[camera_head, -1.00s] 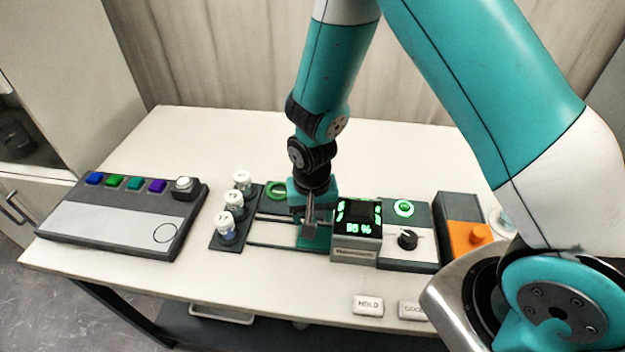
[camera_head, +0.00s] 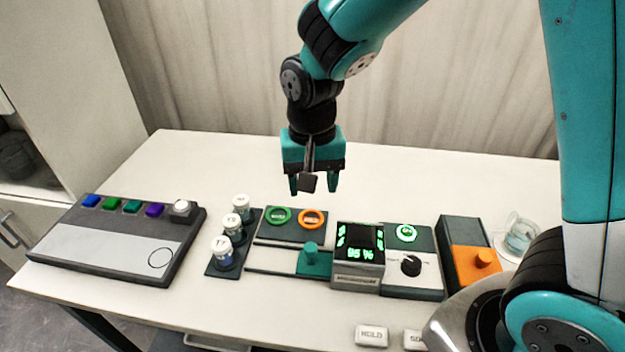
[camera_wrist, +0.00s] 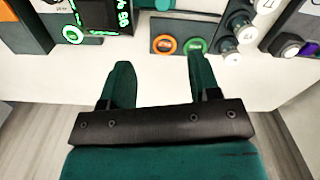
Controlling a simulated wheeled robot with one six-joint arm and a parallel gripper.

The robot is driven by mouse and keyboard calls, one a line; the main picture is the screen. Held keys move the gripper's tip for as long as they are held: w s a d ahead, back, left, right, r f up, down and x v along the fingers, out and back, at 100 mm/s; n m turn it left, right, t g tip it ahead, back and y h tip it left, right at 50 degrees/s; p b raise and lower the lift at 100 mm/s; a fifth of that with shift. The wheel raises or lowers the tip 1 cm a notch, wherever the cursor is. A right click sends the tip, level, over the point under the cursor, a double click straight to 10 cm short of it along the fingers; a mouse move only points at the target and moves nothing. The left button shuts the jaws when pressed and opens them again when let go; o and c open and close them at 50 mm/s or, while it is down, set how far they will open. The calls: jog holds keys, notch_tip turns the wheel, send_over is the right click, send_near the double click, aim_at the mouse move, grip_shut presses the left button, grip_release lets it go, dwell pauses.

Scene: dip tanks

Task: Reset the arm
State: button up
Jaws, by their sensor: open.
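My gripper (camera_head: 315,184) is raised above the back part of the white table, its fingers pointing down. The fingers are apart and nothing is between them. In the wrist view my gripper (camera_wrist: 160,75) also shows two separate, empty fingers. Below and in front of it in the head view is a dark panel with a green ring (camera_head: 278,215) and an orange ring (camera_head: 312,219). A teal slider knob (camera_head: 312,259) stands on a pale track just in front of that panel. My gripper touches none of these.
A display box (camera_head: 360,255) reads 95 %. White-capped vials (camera_head: 233,227) and a button console (camera_head: 118,235) are left. A glass (camera_head: 519,235) stands far right. The back table is clear.

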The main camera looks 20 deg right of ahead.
jog(key=shift+r, duration=0.1)
jog(key=s+a+r+n+y, duration=0.1)
jog(key=s+r+n+y, duration=0.1)
jog(key=s+r+n, duration=0.3)
jog(key=s+a+r+n+y, duration=0.2)
jog(key=s+r+n, duration=0.3)
jog(key=s, duration=0.6)
jog(key=shift+s+n, duration=0.3)
jog(key=shift+s, duration=0.1)
